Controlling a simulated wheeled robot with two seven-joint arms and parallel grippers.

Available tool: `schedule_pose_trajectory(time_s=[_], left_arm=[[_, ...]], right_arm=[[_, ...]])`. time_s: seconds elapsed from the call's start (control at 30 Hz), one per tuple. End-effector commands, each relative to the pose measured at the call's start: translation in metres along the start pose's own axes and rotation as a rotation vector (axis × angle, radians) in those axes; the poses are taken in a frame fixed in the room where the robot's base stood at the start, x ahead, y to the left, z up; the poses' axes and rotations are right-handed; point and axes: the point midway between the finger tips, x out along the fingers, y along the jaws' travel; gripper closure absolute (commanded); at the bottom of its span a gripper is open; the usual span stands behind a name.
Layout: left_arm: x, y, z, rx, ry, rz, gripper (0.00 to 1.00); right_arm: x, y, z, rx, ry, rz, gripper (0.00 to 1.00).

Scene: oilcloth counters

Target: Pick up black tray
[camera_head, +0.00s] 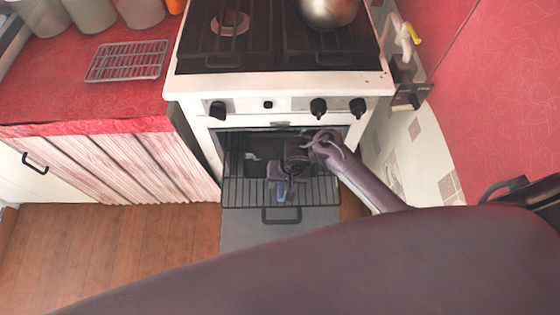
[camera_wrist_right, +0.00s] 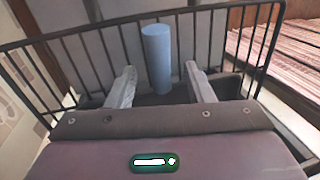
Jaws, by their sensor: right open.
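The oven below the stove is open, and a dark surface that looks like the black tray (camera_wrist_right: 228,85) lies behind and below my fingers in the right wrist view. In the head view the tray is hard to tell from the dark oven inside and my gripper. My right gripper (camera_head: 281,187) is at the oven mouth, over the wire rack (camera_head: 240,192). In the wrist view its two fingers (camera_wrist_right: 159,72) are apart, with a blue cylinder (camera_wrist_right: 157,55) showing between them and a gap on each side. I cannot tell whether the cylinder is on the tray. My left gripper is out of view.
The lowered oven door (camera_head: 250,232) with its black handle is in front of the rack. A pot (camera_head: 328,12) stands on the stove. A wire rack (camera_head: 128,61) lies on the red counter (camera_head: 60,85) at left.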

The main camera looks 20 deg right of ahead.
Motion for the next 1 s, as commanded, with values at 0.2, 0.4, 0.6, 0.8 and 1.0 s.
schedule_pose_trajectory(time_s=[0.2,0.4,0.6,0.8,1.0], left_arm=[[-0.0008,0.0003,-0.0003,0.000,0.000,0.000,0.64],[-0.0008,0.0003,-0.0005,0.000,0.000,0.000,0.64],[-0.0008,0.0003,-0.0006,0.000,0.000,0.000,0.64],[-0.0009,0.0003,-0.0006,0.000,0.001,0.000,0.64],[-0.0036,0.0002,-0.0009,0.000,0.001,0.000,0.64]], right_arm=[[-0.0009,-0.0002,-0.0001,0.000,0.000,0.000,0.59],[-0.0009,-0.0003,0.0000,0.000,0.000,0.000,0.85],[-0.0009,-0.0002,0.0001,0.000,0.000,0.000,1.00],[-0.0015,-0.0008,-0.0005,0.000,0.002,-0.001,1.00],[-0.0056,-0.0020,0.0015,-0.001,0.001,-0.002,1.00]])
